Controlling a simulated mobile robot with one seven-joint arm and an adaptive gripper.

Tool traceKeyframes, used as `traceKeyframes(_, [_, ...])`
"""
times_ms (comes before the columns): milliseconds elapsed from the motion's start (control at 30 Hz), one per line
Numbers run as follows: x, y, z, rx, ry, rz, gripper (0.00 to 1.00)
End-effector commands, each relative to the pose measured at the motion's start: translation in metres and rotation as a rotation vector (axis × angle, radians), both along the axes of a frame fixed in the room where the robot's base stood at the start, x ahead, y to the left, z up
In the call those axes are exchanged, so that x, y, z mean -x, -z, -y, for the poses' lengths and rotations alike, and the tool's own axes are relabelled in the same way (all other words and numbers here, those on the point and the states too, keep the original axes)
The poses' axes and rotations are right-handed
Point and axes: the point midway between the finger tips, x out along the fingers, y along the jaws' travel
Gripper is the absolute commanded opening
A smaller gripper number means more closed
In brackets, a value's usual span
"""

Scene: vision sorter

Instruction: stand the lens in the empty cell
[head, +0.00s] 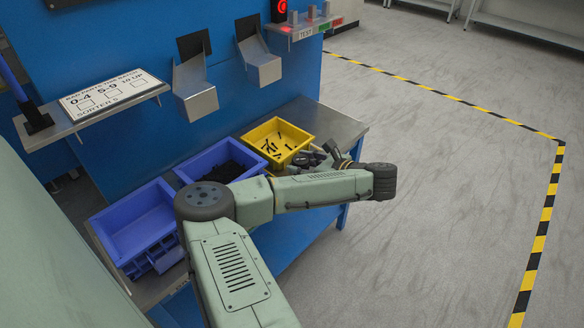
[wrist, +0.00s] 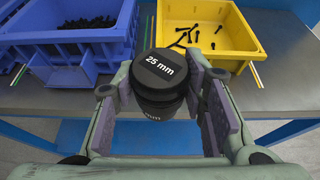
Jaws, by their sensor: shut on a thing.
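The lens is a short black cylinder with "25 mm" in white on its flat top; it shows in the wrist view (wrist: 160,75). My gripper (wrist: 163,86) has its pads on both sides of the lens and holds it upright in front of the bins. In the head view my gripper (head: 325,158) is over the bench's right part, largely hidden by my arm, and the lens is hard to make out. A small blue divided rack (head: 152,263) is at the front of the left blue bin. Its cells are too small and partly hidden to tell which is empty.
An empty-looking blue bin (head: 140,222), a blue bin of dark parts (head: 190,172) and a yellow bin of black bolts (head: 302,134) line the metal bench (head: 345,130). Two metal chutes (head: 197,98) and a sign shelf (head: 113,92) project from the blue wall above. Floor on the right is clear.

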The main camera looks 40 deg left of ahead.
Motion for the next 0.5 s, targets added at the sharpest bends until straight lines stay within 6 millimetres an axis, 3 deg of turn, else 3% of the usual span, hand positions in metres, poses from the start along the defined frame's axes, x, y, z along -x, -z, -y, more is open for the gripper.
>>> traceKeyframes(200, [-0.014, 0.001, -0.041, -0.003, -0.001, -0.001, 0.04])
traceKeyframes(500, [-0.017, 0.018, -0.050, 0.000, 0.003, -0.004, 0.04])
